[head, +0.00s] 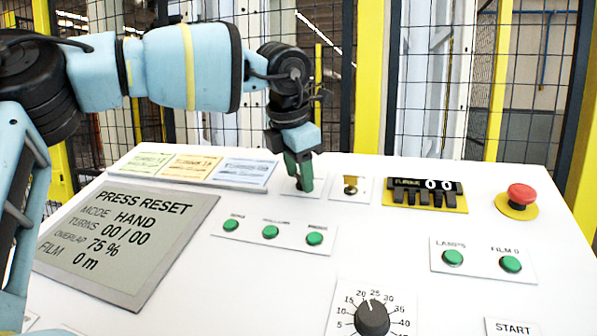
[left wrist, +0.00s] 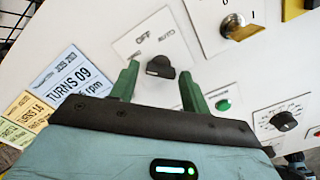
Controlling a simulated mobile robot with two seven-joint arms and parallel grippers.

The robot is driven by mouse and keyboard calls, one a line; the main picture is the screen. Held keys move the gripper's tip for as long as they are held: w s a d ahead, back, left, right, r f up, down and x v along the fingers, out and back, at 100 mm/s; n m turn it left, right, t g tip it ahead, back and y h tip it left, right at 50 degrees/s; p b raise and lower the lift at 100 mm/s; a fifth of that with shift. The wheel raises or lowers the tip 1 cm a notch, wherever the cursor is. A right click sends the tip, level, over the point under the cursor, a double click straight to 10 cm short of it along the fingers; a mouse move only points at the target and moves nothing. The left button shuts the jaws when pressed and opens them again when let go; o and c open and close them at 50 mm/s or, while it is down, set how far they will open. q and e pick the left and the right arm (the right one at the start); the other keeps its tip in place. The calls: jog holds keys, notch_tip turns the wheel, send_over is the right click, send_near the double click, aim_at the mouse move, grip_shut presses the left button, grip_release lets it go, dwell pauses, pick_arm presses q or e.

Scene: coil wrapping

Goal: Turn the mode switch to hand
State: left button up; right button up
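The mode switch is a black knob (left wrist: 160,67) on a white plate; OFF and AUTO are readable beside it in the left wrist view. In the head view the left gripper (head: 300,173) points down at the switch plate (head: 316,185) and hides the knob. The display (head: 125,240) reads PRESS RESET, MODE HAND, TURNS 00/00. My right gripper is not in view.
A brass key switch (head: 350,186) sits just right of the mode switch. Green buttons (head: 270,231) lie in front. A counter (head: 428,192), a red emergency button (head: 521,196) and a dial (head: 372,317) are further right. Coloured cards (head: 191,167) lie left.

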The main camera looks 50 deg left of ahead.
pick_arm(q)
jog(key=shift+o, duration=0.5)
jog(key=v, duration=0.7)
jog(key=shift+s+r, duration=0.15)
jog(key=shift+r, duration=0.2)
